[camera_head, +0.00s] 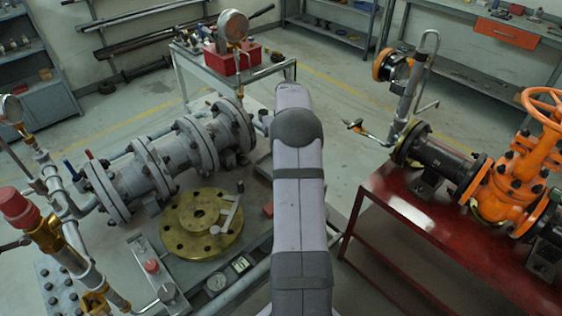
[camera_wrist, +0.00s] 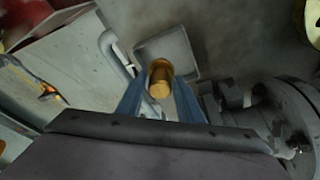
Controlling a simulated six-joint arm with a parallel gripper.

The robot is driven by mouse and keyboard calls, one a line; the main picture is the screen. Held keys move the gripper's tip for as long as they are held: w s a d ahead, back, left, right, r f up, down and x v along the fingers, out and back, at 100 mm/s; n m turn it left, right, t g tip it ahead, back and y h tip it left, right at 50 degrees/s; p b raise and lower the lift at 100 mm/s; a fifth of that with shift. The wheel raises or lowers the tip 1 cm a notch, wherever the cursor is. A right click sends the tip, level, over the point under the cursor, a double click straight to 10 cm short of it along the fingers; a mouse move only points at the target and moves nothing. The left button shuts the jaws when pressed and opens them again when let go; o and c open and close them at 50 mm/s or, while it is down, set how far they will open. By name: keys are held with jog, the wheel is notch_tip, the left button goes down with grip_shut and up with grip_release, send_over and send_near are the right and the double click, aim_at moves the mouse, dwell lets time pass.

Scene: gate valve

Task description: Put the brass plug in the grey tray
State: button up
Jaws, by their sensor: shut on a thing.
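The brass plug (camera_wrist: 160,80) is a short gold cylinder in the middle of the wrist view. My gripper (camera_wrist: 160,92) is shut on it, with a blue finger on either side. The grey tray (camera_wrist: 180,47), a shallow square with a raised rim, shows just beyond the plug and is partly covered by it. The plug overlaps the tray in this view; I cannot tell how high it is above it.
A bent grey pipe (camera_wrist: 112,50) runs left of the tray; dark flanged piping (camera_wrist: 285,105) lies to the right. In the head view, an orange valve (camera_head: 505,180) stands on a red table (camera_head: 400,215) at right, and a flanged grey pipe (camera_head: 170,160) at left.

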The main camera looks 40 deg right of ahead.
jog(key=shift+f+p, duration=0.75)
jog(key=shift+f, duration=2.45)
jog(key=shift+f, duration=0.15)
jog(key=o, duration=1.3)
jog(key=b+v, duration=0.2)
jog(key=v, duration=1)
jog(key=shift+b, duration=0.3)
